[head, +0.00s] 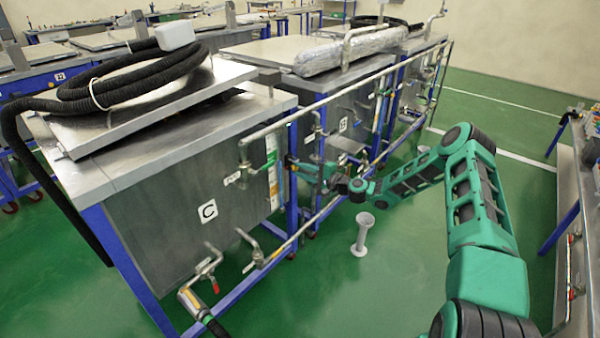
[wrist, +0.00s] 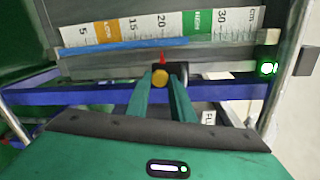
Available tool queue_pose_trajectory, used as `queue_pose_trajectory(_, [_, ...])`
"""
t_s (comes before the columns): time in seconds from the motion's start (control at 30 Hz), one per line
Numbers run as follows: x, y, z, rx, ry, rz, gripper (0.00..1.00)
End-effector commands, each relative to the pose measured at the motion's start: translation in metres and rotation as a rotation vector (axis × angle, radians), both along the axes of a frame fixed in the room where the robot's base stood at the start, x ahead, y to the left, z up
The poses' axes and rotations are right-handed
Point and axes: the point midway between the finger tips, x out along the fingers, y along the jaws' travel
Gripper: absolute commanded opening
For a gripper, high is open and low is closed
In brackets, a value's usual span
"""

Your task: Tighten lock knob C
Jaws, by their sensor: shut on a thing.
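The steel tank marked C (head: 190,205) stands at the left in the head view. My gripper (head: 291,164) is at the right end of its front, beside a coloured scale strip. In the wrist view my gripper's two teal fingers (wrist: 162,80) are closed around a small round gold knob (wrist: 160,78), taken as lock knob C. A red pointer stands just above the knob, under the scale (wrist: 150,26), at about 20. A black block sits right behind the knob. The knob itself is hidden in the head view.
Steel pipes with valves run along the tank front, close to my arm. A green light (wrist: 268,67) glows right of the scale. A white stand (head: 361,235) is on the floor below my arm. A black hose (head: 130,75) lies on the tank lid.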

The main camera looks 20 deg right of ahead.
Motion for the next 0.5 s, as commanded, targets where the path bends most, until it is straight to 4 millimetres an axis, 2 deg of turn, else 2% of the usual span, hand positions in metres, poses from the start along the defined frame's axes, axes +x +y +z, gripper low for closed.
queue_pose_trajectory(0.03, [0.0029, -0.0086, -0.0003, 0.022, 0.015, -0.015, 0.0])
queue_pose_trajectory(0.5, [0.0032, -0.0087, -0.0007, 0.186, 0.135, -0.015, 0.0])
